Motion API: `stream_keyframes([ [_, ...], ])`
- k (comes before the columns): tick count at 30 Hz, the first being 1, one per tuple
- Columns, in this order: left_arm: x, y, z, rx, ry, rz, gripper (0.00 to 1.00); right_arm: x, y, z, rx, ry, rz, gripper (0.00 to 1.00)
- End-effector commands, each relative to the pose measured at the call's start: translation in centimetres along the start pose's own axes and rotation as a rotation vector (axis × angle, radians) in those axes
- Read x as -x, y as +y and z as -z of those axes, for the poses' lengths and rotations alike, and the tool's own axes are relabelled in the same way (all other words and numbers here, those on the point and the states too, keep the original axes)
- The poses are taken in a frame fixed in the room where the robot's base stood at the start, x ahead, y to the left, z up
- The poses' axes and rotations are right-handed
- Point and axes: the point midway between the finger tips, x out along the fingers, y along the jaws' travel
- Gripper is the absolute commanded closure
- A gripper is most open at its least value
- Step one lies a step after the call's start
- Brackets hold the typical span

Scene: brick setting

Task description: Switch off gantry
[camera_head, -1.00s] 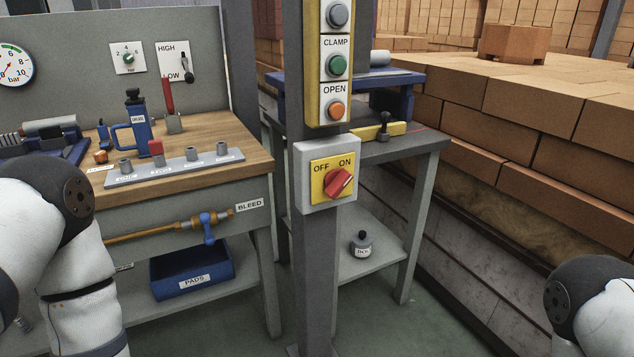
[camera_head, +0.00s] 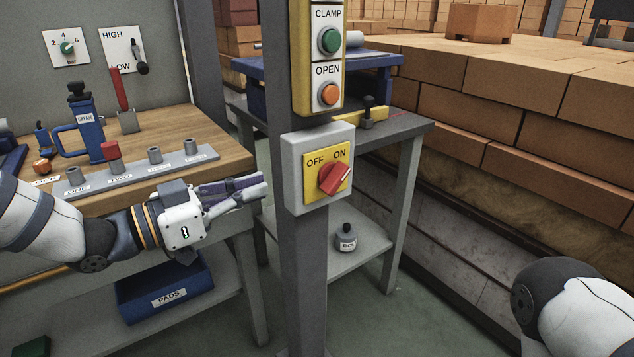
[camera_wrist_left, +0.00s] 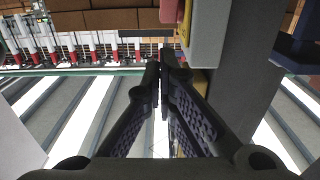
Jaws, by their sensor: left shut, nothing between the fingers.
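The switch box (camera_head: 319,168) is a grey box with a yellow plate, mounted on a grey post. Its red rotary knob (camera_head: 335,178) points up and right, toward the ON mark. My left gripper (camera_head: 262,188) is shut and empty, just left of the box and apart from it in the head view. In the left wrist view, the fingertips (camera_wrist_left: 167,62) are together, with the box's grey side (camera_wrist_left: 210,35) to their right. My right gripper is not in view; only part of my right arm shows at lower right.
Above the box is a yellow button panel (camera_head: 319,60) with CLAMP and OPEN buttons. A wooden bench (camera_head: 180,130) with a blue grease can (camera_head: 86,125) and a grey peg strip (camera_head: 130,172) is at left. Brick stacks (camera_head: 480,110) fill the right.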

Motion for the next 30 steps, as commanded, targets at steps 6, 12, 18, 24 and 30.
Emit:
stream_keyframes([
  [6, -2.8, 0.1, -0.2, 0.002, -0.001, -0.002, 1.00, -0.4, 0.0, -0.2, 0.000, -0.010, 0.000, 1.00],
  [12, -7.2, 0.1, -0.3, 0.001, -0.003, -0.001, 1.00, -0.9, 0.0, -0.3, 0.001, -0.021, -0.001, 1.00],
  [18, -10.9, 0.0, -1.4, 0.005, -0.006, 0.000, 1.00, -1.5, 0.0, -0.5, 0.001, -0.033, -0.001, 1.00],
  [24, -12.5, 0.0, -2.8, 0.003, -0.003, 0.001, 1.00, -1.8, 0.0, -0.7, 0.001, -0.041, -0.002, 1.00],
  [30, -12.8, 0.0, -2.9, 0.001, -0.001, 0.001, 1.00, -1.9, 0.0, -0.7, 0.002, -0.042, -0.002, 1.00],
])
